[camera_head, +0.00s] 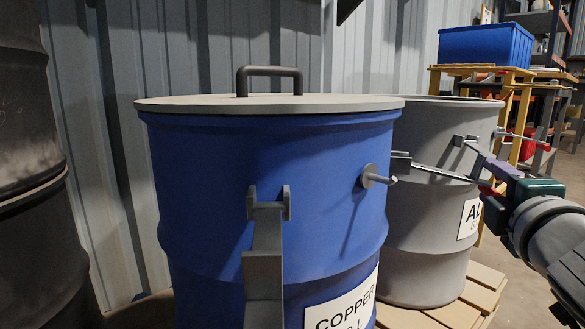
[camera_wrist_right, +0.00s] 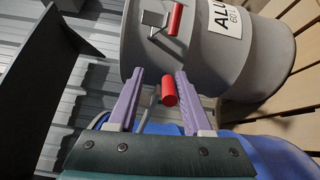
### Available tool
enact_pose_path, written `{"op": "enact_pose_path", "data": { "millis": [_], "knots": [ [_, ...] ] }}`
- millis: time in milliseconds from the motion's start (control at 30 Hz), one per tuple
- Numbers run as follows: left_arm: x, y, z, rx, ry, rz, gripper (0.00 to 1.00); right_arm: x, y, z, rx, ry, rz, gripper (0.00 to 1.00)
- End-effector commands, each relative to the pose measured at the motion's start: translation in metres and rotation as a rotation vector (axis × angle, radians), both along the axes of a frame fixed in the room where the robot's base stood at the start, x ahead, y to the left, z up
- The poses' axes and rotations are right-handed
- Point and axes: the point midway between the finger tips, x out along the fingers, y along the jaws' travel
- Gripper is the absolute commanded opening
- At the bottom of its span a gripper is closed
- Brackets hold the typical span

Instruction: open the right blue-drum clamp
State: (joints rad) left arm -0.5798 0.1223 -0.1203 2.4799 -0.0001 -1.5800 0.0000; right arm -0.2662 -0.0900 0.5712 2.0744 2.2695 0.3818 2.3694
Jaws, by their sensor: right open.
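The blue drum (camera_head: 215,190) stands in the middle of the head view under a flat grey lid (camera_head: 330,104). Its right clamp has a thin metal lever (camera_head: 440,172) that sticks out to the right from a small bracket (camera_head: 400,162). A red grip (camera_wrist_right: 169,93) is on the lever's end. My right gripper (camera_head: 480,174) is open, its purple fingers on either side of the red grip in the wrist view (camera_wrist_right: 160,76). Whether a finger touches the grip I cannot tell. My left gripper is not in view.
A grey drum (camera_head: 425,230) stands close behind at right, with its own red-handled clamp (camera_wrist_right: 175,18). A grey upright bar (camera_head: 264,270) is at the blue drum's front. A dark drum (camera_head: 30,180) stands at left. A blue bin (camera_head: 485,45) sits at back right.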

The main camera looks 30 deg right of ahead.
Motion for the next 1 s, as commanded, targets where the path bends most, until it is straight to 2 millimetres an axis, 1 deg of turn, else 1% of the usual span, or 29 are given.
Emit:
{"op": "enact_pose_path", "data": {
  "millis": [167,267,400,467,500,700,833,1000],
  "knots": [
    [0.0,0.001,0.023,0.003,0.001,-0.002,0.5,0.0,0.0,0.027,-0.002,-0.001,0.0,0.5],
    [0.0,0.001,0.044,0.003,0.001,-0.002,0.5,0.0,0.0,0.052,-0.002,-0.003,0.001,0.5],
    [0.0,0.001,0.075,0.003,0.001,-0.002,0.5,0.001,0.0,0.09,-0.004,-0.003,0.002,0.5],
    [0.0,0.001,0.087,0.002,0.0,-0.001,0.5,0.001,0.0,0.106,-0.002,-0.002,0.001,0.5],
    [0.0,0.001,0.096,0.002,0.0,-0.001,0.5,0.001,0.0,0.117,-0.003,-0.002,0.002,0.5],
    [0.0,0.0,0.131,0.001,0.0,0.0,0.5,0.001,0.0,0.165,-0.002,-0.002,0.002,0.5],
    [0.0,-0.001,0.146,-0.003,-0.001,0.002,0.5,0.001,0.0,0.186,-0.002,-0.002,0.002,0.5],
    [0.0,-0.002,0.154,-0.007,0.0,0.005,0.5,0.001,0.0,0.199,-0.001,-0.001,0.002,0.5]
  ]
}}
